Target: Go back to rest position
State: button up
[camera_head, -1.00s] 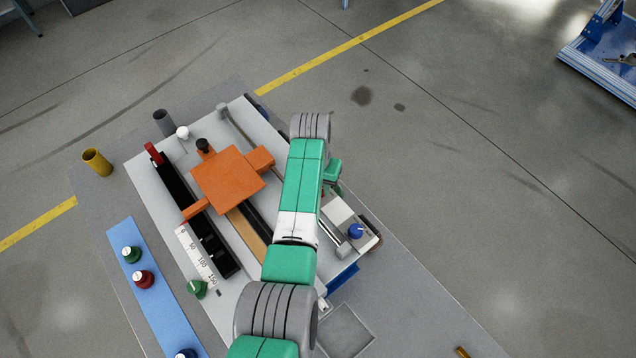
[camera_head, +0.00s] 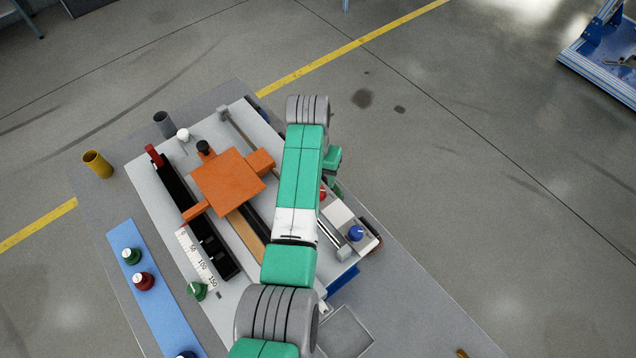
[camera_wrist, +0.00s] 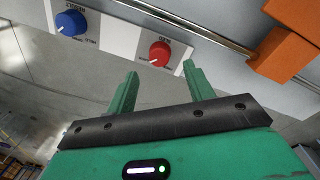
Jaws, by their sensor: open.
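My gripper (camera_wrist: 157,85) shows in the wrist view with its two green fingers apart and nothing between them. Its fingertips point toward a white panel with a red knob (camera_wrist: 160,53) and a blue knob (camera_wrist: 71,23); it appears apart from both. The blue knob (camera_head: 355,233) is clear there, and the red knob (camera_head: 322,194) shows at the arm's right edge.
An orange block (camera_head: 228,181) sits mid-rig beside a black rail and a scale (camera_head: 196,257). A blue strip (camera_head: 152,292) with knobs lies left. Yellow (camera_head: 97,163) and grey (camera_head: 163,123) cylinders stand at the back left. Open floor lies to the right.

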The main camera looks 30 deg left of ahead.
jog(key=shift+a+r, duration=0.1)
jog(key=shift+r, duration=1.15)
